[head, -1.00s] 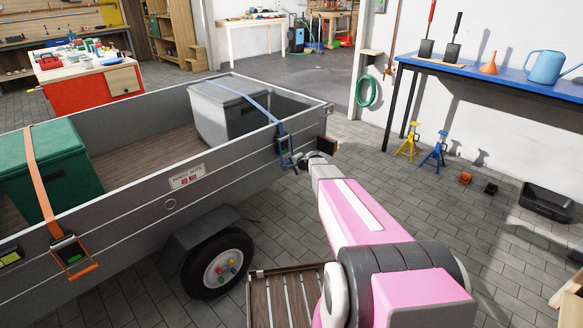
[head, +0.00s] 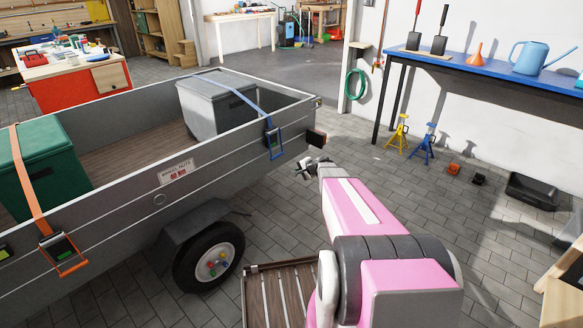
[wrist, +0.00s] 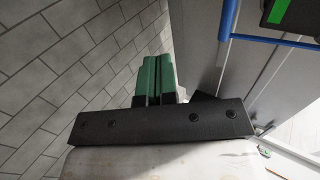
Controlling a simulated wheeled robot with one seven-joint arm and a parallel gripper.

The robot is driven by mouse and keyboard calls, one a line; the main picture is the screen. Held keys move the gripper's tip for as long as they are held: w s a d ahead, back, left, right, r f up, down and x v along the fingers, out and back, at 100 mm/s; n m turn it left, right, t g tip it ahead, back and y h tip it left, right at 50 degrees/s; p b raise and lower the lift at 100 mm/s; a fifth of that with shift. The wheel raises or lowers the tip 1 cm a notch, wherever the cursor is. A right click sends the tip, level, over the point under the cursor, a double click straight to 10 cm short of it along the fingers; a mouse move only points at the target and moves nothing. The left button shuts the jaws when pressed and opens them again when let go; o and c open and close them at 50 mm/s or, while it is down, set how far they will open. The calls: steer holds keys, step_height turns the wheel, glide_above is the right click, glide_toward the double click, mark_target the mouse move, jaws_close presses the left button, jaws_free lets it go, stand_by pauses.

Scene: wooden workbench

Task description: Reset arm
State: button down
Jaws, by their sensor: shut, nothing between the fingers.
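My pink arm reaches forward from the lower right in the head view. My gripper (head: 304,170) is small there, just off the near right corner of the grey trailer (head: 215,165). In the wrist view, the green fingers of my gripper (wrist: 155,78) lie together with nothing between them. The blue ratchet buckle (head: 274,142) hangs on the trailer's side, apart from my gripper. Its blue bar and dark body with a green patch (wrist: 284,14) show at the upper right of the wrist view.
The trailer carries a grey box (head: 212,108) under a blue strap and a green box (head: 42,170) under an orange strap. A blue-topped bench (head: 470,74) and yellow and blue stands (head: 398,134) are to the right. Paved floor (head: 360,150) beside the trailer is clear.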

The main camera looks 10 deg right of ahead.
steer(key=s+a+r+n+g+h, duration=0.1)
steer(key=s+r+n+g+h, duration=0.1)
steer(key=s, duration=0.8)
steer(key=s+a+r+n+g+h, duration=0.2)
steer(key=s+r+n+g, duration=0.1)
steer(key=s, duration=0.7)
steer(key=s+a+r+n+g+h, duration=0.2)
steer(key=s+n+g, duration=0.2)
steer(key=s, duration=0.6)
steer(key=shift+a+r+n+h, duration=0.2)
steer(key=shift+n+h, duration=0.1)
steer(key=shift+n, duration=0.6)
